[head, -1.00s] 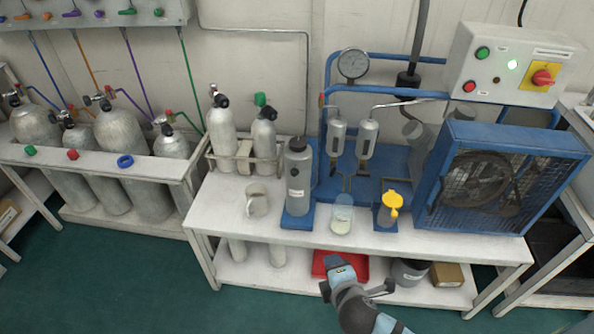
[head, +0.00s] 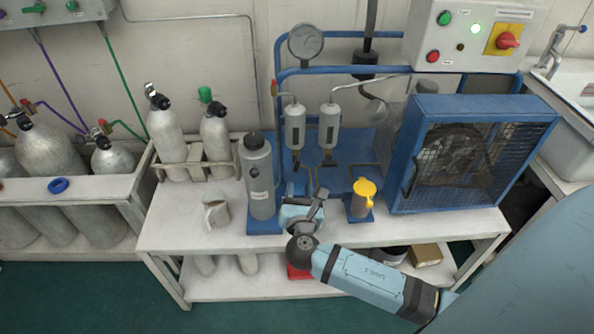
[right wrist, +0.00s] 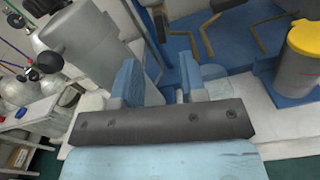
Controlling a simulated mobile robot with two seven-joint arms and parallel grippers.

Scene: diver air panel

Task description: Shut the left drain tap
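The compressor's left separator (head: 295,128) is a grey upright cylinder on the blue frame, beside a matching right separator (head: 329,126). The left drain tap is at its lower end (head: 297,158); it is too small to tell which way its handle is turned. My right gripper (head: 305,202) is over the front of the bench, below and in front of the separators. In the right wrist view its two blue fingers (right wrist: 160,82) are apart with nothing held between them. My left gripper is not in view.
A grey bottle (head: 257,178) stands just left of my right gripper, and a yellow-lidded cup (head: 362,198) stands to its right. A mug (head: 216,214) is further left. The caged fan (head: 455,155) fills the bench's right side. The beaker is hidden behind my gripper.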

